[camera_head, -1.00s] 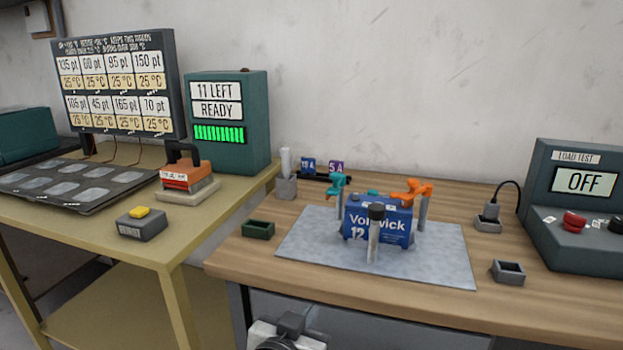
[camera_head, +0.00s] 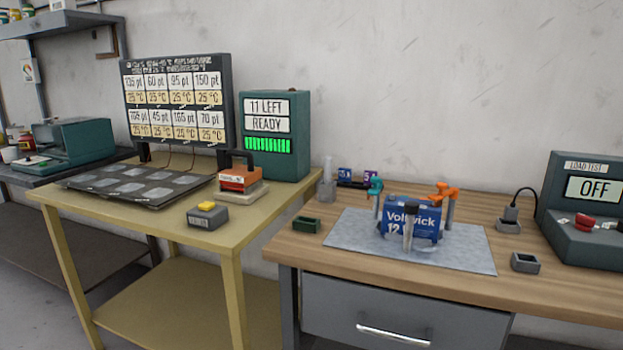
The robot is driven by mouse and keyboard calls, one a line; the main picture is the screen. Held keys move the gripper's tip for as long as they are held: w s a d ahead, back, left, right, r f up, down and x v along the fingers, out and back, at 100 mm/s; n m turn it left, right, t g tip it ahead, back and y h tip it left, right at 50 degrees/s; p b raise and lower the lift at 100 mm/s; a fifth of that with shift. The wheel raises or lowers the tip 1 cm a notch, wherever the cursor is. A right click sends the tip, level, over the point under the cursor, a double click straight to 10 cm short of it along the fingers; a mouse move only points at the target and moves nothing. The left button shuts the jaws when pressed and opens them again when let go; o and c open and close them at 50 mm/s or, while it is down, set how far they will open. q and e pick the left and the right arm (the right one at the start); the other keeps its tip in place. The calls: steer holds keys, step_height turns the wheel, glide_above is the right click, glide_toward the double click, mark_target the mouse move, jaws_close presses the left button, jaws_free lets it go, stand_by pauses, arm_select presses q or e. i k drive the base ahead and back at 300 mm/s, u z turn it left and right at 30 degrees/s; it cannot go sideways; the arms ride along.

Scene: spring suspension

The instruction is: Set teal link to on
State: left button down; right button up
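The teal link (camera_head: 376,185) is a small teal clamp-like piece at the left end of the blue battery (camera_head: 424,219), standing on or beside a grey post. I cannot tell whether it touches the battery terminal. An orange link (camera_head: 445,189) of similar form is at the battery's right end, above another grey post. The battery is upright on a grey mat (camera_head: 345,232) on the wooden bench. Neither of my grippers shows in the head view.
A load test box (camera_head: 588,215) reading OFF stands at the right. Small trays (camera_head: 306,225) (camera_head: 525,263) and a corded plug (camera_head: 510,215) sit on the bench.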

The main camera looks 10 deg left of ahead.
mark_target(376, 182)
steer(key=u, duration=1.35)
steer(key=i, duration=1)
steer(key=z, duration=1.1)
